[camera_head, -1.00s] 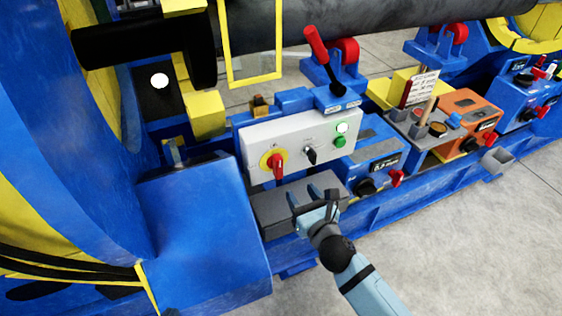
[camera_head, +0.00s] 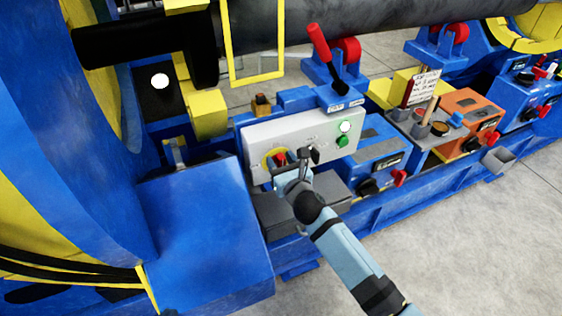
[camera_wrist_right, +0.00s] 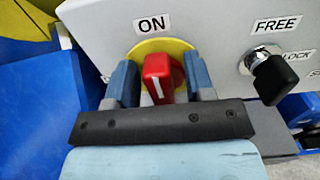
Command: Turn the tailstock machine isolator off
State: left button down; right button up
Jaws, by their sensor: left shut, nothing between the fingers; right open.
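The isolator is a red handle (camera_wrist_right: 157,78) on a round yellow plate (camera_wrist_right: 178,48), under a label reading ON. Its white mark runs nearly upright in the right wrist view. In the head view the red handle (camera_head: 279,158) shows at the left end of a light grey panel (camera_head: 300,130), partly hidden by the gripper. My right gripper (camera_wrist_right: 160,82) is open, with one blue finger on each side of the handle. Narrow gaps seem to show beside the handle; contact is unclear. The gripper also shows in the head view (camera_head: 291,162). My left gripper is out of view.
A black selector knob (camera_wrist_right: 275,80) with FREE and LOCK labels sits close right of the gripper. A lit white lamp and a green button (camera_head: 342,141) are further right. A grey box (camera_head: 330,190) lies below the panel. A blue housing (camera_head: 205,220) stands at left.

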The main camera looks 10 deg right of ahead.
grip_shut()
pick_arm(q)
jog(key=shift+f, duration=0.2)
